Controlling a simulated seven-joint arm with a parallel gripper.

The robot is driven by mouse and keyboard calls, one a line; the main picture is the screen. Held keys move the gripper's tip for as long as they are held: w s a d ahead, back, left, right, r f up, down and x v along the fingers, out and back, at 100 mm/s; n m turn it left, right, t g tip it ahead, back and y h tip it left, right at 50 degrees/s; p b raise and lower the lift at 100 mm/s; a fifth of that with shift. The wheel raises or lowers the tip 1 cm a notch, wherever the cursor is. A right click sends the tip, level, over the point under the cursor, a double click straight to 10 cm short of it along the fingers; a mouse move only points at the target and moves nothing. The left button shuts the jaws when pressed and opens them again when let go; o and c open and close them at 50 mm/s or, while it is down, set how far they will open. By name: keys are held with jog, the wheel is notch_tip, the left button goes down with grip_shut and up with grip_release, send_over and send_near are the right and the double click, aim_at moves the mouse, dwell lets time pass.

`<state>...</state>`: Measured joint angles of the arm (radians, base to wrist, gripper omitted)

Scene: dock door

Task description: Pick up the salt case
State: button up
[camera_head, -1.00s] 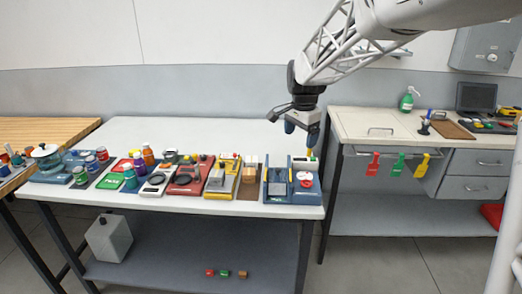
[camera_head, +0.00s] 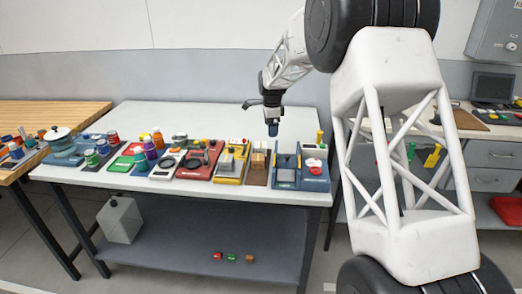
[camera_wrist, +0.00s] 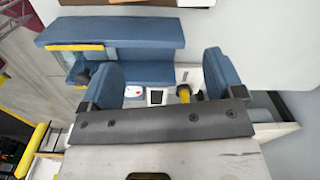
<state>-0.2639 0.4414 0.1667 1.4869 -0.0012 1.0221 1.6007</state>
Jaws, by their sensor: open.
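I cannot pick out the salt case for certain; no readable label shows it. My gripper (camera_head: 273,130) is open and empty, pointing down above the back part of the white table, behind a brown block (camera_head: 258,160) and a blue station (camera_head: 288,178). In the wrist view its two blue fingers (camera_wrist: 157,80) stand wide apart. Between and beyond them are a blue body (camera_wrist: 120,32), a white piece with a red mark (camera_wrist: 136,91), a small dark square (camera_wrist: 156,97) and a yellow handle (camera_wrist: 184,93).
The white table (camera_head: 215,120) carries a crowded front row: a yellow station (camera_head: 229,175), a red station (camera_head: 195,166), a white scale (camera_head: 165,168) and several bottles. Its back strip is clear.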

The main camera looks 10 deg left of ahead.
jog(key=m, duration=0.2)
send_over(261, 144)
jog(key=f, duration=0.6)
jog(key=shift+s+f, duration=0.2)
jog(key=shift+s, duration=0.05)
jog(key=shift+f, duration=0.1)
jog(key=shift+f, duration=1.15)
jog(key=shift+f, duration=0.15)
jog(key=shift+w+f, duration=0.1)
jog(key=shift+f, duration=2.4)
jog(key=c, duration=1.1)
